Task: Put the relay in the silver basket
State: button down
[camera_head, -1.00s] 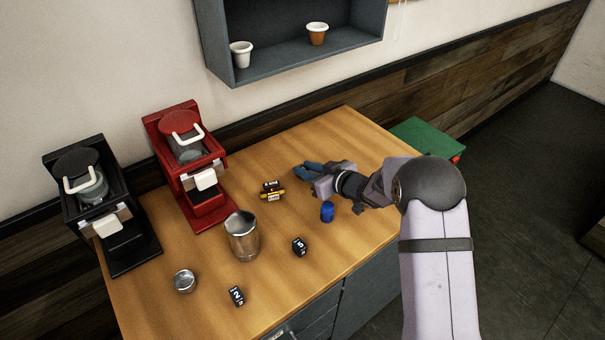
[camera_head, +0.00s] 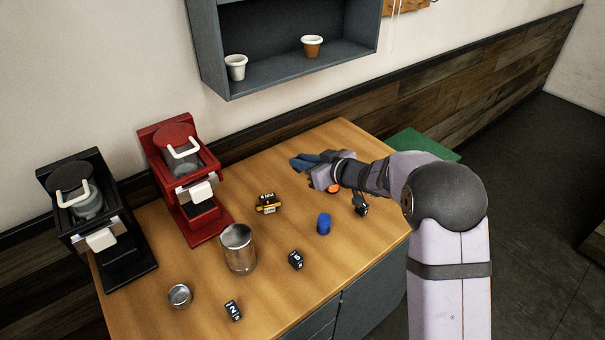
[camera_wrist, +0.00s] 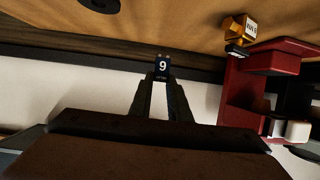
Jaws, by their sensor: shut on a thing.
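My gripper (camera_head: 303,162) is over the back right of the wooden table, its blue-grey fingers pointing left. In the wrist view my gripper (camera_wrist: 161,85) is shut on a small dark block with a white 9 (camera_wrist: 162,67), held at the fingertips. The block cannot be made out in the head view. A yellow and black labelled part (camera_head: 268,203) stands left of the gripper; which part is the relay I cannot tell for sure. A tall, open silver container (camera_head: 238,250) stands upright mid-table. A low round silver tin (camera_head: 180,296) is at front left.
Two dark numbered blocks, one with a 5 (camera_head: 296,260) and one with a 2 (camera_head: 233,311), and a blue cylinder (camera_head: 324,224) lie on the table. A red brewer (camera_head: 190,185) and a black brewer (camera_head: 95,220) stand at left. A shelf (camera_head: 290,50) hangs above.

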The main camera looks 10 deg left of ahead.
jog(key=shift+r, duration=1.25)
